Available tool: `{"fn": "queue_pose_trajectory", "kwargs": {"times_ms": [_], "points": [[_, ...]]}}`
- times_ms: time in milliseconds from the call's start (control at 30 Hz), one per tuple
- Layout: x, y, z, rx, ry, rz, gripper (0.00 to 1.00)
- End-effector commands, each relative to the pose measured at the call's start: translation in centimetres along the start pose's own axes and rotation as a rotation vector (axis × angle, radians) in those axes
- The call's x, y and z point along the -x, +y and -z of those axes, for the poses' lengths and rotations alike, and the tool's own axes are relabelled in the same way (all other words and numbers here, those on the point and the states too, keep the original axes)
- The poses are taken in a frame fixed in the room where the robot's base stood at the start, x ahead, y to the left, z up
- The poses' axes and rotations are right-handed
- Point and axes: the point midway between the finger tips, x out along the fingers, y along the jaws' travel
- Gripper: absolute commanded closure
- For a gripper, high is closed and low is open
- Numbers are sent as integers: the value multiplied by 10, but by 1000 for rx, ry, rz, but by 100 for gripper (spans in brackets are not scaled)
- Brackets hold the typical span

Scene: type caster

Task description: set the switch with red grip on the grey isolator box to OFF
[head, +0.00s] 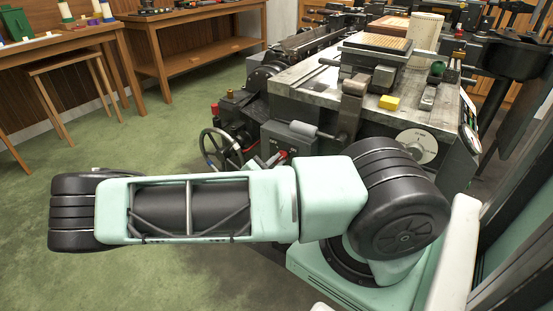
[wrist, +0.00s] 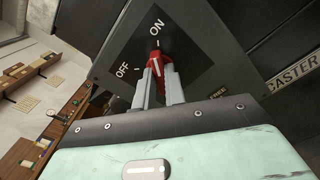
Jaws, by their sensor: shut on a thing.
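In the wrist view, the isolator box (wrist: 203,50) shows a dark grey face with white ON and OFF marks. The switch's red grip (wrist: 158,64) points up towards ON; OFF lies to its left. My gripper (wrist: 160,78) is shut on the red grip, one grey finger on each side. The fingers cover part of the grip and the pivot. In the head view, a grey box (head: 284,141) sits low on the machine's front, with a small red part (head: 282,154) showing at its lower edge. My gripper cannot be made out there.
The casting machine (head: 300,82) stands behind my arm, with a handwheel (head: 216,149) to the left of the box. A yellow block (head: 389,102) lies on its top. Wooden benches (head: 190,45) line the back left. Green floor is open at left.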

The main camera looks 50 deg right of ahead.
Motion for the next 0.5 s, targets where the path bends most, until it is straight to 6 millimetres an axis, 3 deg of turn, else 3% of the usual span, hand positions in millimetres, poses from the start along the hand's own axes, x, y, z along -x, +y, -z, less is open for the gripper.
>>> {"fn": "queue_pose_trajectory", "kwargs": {"times_ms": [500], "points": [[1, 2, -2, 476, 3, 1, 100]]}}
